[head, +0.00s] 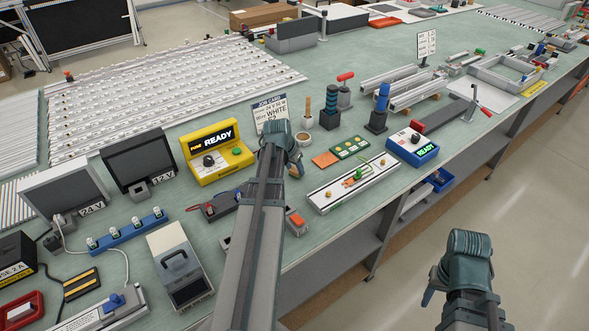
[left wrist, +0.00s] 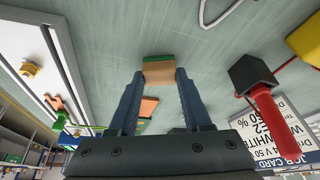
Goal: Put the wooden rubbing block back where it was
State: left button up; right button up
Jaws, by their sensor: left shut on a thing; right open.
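The wooden rubbing block (left wrist: 158,72) shows in the left wrist view as a small tan block with a green edge. It sits between the two fingertips of my left gripper (left wrist: 158,82), which is shut on it. In the head view my left gripper (head: 284,150) is over the bench, in front of the job card; I cannot make out the block there, as the gripper hides it. My right gripper (head: 468,248) is open and empty, off the bench's front edge over the floor.
Near my left gripper are the white job card (head: 270,113), a tin with a wooden handle (head: 306,122), an orange sheet (head: 326,159), a green card (head: 350,148) and a long pale rail fixture (head: 354,184). A yellow READY tester (head: 212,150) stands to the left, a blue one (head: 413,147) to the right.

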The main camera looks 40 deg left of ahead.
pick_arm(q)
jog(key=o, duration=0.7)
jog(key=shift+f, duration=0.15)
jog(key=o, duration=0.5)
jog(key=shift+p+v, duration=0.75)
jog(key=shift+v, duration=0.1)
jog(key=p+v, duration=1)
jog(key=shift+r, duration=0.4)
jog(key=shift+d+f, duration=0.1)
